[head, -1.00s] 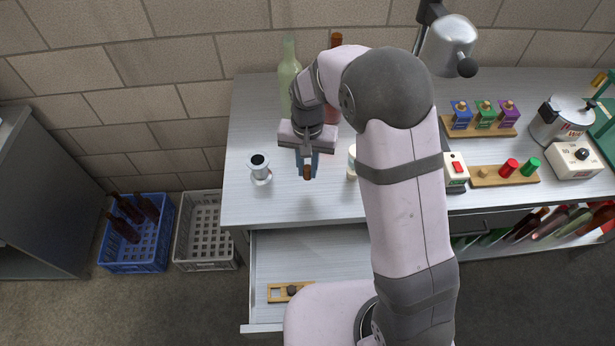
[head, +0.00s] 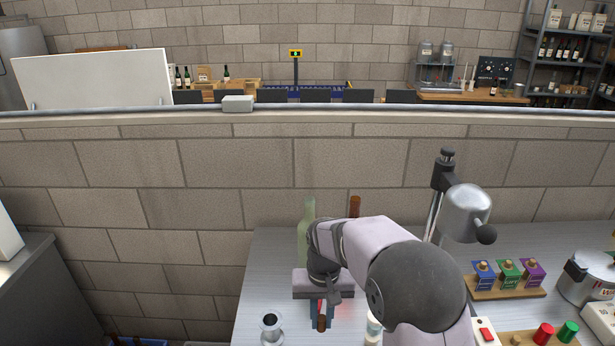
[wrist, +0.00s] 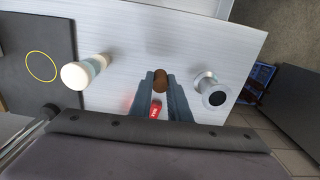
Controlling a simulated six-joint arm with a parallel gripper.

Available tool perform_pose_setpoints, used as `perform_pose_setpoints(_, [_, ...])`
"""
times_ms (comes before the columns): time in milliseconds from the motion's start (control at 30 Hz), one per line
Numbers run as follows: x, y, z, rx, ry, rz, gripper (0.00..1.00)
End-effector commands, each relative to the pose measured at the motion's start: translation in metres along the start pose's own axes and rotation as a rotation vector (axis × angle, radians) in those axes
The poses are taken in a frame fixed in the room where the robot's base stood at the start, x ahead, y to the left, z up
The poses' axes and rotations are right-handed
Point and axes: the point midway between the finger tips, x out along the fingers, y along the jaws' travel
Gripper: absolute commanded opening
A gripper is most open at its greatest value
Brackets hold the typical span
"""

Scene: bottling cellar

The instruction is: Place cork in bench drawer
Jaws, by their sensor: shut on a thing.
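The brown cork (head: 321,324) is held between the fingertips of my gripper (head: 321,316), above the bench top (head: 262,262). The wrist view also shows the cork (wrist: 160,79) at the tips of my gripper (wrist: 160,84), with a finger on each side. The bench drawer is out of both current views. It stood open below the bench in the earlier head frame, with a small wooden holder inside.
A metal flanged cup (head: 271,325) stands left of my gripper and a pale bottle (wrist: 78,72) on the other side. A red labelled object (wrist: 155,110) shows between the fingers. A green bottle (head: 307,218) and a bottling press (head: 465,212) stand behind.

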Motion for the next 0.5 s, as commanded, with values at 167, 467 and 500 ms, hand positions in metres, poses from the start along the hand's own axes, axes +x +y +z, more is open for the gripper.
perform_pose_setpoints(167, [0.027, 0.011, 0.022, -0.181, -0.007, 0.001, 0.0])
perform_pose_setpoints(467, [0.049, 0.078, 0.063, -0.077, -0.002, 0.0, 0.0])
perform_pose_setpoints(500, [0.049, 0.086, 0.065, -0.054, -0.001, 0.0, 0.0])
